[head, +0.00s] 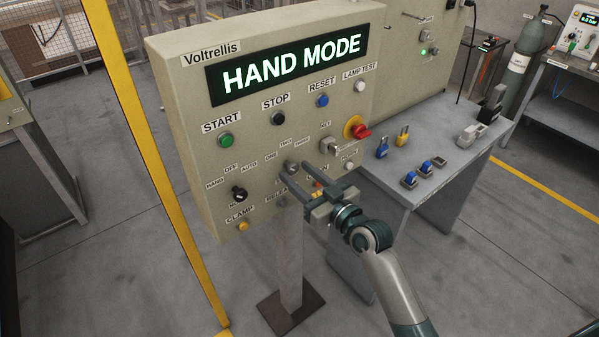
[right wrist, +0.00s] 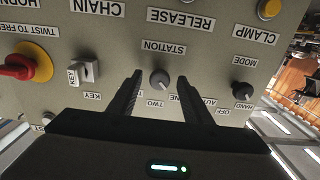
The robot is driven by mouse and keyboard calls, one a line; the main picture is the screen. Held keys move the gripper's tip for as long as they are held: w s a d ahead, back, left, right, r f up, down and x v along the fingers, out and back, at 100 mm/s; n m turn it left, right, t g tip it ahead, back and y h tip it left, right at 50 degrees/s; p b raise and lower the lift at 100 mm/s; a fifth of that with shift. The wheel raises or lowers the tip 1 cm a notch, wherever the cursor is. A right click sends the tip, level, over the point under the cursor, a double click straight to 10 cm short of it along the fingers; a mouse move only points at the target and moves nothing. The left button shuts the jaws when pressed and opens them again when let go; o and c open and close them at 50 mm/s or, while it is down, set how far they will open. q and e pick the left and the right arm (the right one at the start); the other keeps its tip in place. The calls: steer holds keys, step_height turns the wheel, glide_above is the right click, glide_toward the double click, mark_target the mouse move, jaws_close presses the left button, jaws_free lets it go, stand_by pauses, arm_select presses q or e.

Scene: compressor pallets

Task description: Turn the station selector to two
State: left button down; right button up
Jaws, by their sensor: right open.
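The station selector is a grey round knob (head: 291,167) on the beige control panel (head: 205,95), with ONE, TWO and THREE labels around it. It also shows in the right wrist view (right wrist: 159,78), upside down, near the STATION label (right wrist: 164,47) and the TWO label. I cannot clearly tell which position it points to. My right gripper (head: 298,177) is open in front of the panel, close to the knob. In the right wrist view the knob appears between its two fingertips; I cannot tell whether they touch it. My left gripper is out of view.
The panel display (head: 290,67) reads HAND MODE. The mode knob (head: 239,194) is to the left, the key switch (head: 328,146) and red emergency stop (head: 361,131) to the right. A grey table (head: 400,175) with padlocks stands at right. A yellow post (head: 150,150) stands at left.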

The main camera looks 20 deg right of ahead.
steer(key=shift+c, duration=0.7)
steer(key=c, duration=0.9)
steer(key=shift+m, duration=0.3)
steer(key=m+p, duration=0.2)
steer(key=m, duration=0.1)
steer(key=shift+r+m+p, duration=0.1)
steer(key=shift+m+p, duration=0.25)
steer(key=shift+m, duration=0.05)
steer(key=shift+m+p, duration=1)
steer(key=shift+m, duration=1.2)
steer(key=o, duration=1)
